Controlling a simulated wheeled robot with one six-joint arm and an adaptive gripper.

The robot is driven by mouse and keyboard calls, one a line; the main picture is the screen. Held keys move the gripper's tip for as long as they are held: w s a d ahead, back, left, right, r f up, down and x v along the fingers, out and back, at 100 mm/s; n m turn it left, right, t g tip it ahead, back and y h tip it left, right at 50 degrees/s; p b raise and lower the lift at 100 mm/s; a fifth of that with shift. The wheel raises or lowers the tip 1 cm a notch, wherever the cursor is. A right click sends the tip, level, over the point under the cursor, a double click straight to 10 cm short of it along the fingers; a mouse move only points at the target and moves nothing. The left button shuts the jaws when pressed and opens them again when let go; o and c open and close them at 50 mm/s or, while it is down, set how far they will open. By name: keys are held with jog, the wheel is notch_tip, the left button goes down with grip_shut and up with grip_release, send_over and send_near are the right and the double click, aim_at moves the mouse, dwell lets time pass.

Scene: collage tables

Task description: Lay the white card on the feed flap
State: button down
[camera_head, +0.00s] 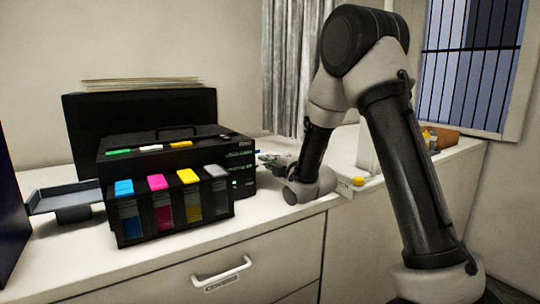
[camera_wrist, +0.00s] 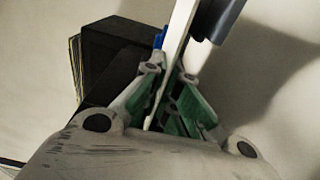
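My gripper (camera_head: 277,162) is low over the counter at the right side of the black printer (camera_head: 178,150). In the wrist view its green-padded fingers (camera_wrist: 168,78) close from both sides on a thin white strip, the white card (camera_wrist: 183,32) seen nearly edge-on. It reaches out past the fingertips. In the head view I cannot make the card out clearly at the gripper. A flat grey-blue tray (camera_head: 66,194) sticks out at the printer's left; I cannot tell whether it is the feed flap. A grey-blue part (camera_wrist: 226,14) shows beside the card in the wrist view.
Ink tanks (camera_head: 170,212) with coloured caps stand in front of the printer. A paper stack (camera_head: 140,83) rises at its back. A white upright panel (camera_head: 367,155) stands behind my arm, with a yellow item (camera_head: 359,181) near it. The counter's front strip is clear.

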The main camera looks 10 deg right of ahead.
jog(key=shift+f, duration=0.5)
jog(key=c, duration=1.6)
grip_release()
jog(key=shift+o, duration=0.2)
jog(key=v, duration=0.7)
jog(key=shift+s, duration=0.25)
jog(key=shift+d, duration=0.1)
